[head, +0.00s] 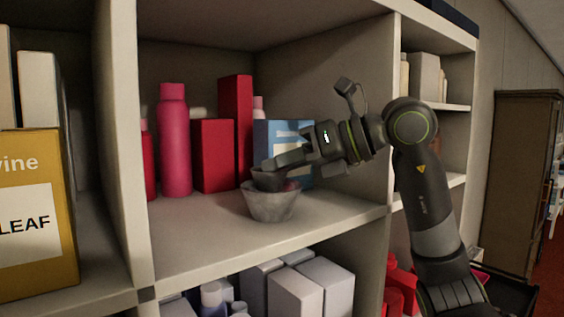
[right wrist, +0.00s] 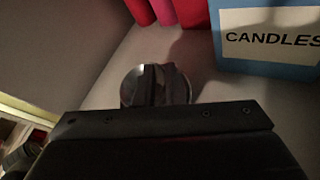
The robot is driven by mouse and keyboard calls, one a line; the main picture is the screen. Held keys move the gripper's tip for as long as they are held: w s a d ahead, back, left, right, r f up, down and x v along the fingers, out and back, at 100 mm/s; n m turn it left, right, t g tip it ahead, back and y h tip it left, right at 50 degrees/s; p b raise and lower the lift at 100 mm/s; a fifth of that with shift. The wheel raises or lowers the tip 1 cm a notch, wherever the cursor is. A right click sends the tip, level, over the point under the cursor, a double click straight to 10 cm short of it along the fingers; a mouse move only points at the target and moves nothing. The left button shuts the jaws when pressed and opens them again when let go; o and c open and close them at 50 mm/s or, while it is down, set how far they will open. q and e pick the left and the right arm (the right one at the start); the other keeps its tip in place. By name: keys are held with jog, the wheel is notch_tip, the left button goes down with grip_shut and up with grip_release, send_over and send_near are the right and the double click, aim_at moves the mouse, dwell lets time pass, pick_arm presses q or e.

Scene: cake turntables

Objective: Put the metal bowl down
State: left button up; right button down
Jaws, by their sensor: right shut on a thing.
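The metal bowl (head: 270,206) is grey and upright over the shelf board, in the middle compartment near its front. I cannot tell whether its base touches the board. My right gripper (head: 268,177) reaches in from the right and is shut on the bowl at its upper part, hiding some of the rim. In the right wrist view the bowl's shiny round rim (right wrist: 129,88) shows around the dark fingers (right wrist: 158,82). My left gripper is not in view.
Behind the bowl stand a pink bottle (head: 174,142), red boxes (head: 213,155) and a blue box labelled CANDLES (right wrist: 269,67). Shelf board (head: 190,235) is bare to the left and in front. Upright dividers (head: 122,150) bound the compartment.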

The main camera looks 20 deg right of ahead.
jog(key=shift+d+f+b, duration=0.1)
jog(key=shift+f+b, duration=0.35)
jog(key=shift+f, duration=0.15)
jog(key=c, duration=1.5)
grip_release()
jog(key=shift+r, duration=0.2)
jog(key=shift+r+p, duration=0.65)
jog(key=shift+p, duration=0.1)
jog(key=s+d+b, duration=0.1)
jog(key=d+b, duration=0.1)
jog(key=b, duration=0.1)
jog(key=shift+s+d+r, duration=0.1)
jog(key=shift+s+d, duration=0.2)
jog(key=shift+s, duration=0.05)
jog(key=b+v, duration=0.3)
jog(key=v, duration=0.6)
jog(key=shift+a+r, duration=0.2)
jog(key=shift+r, duration=0.1)
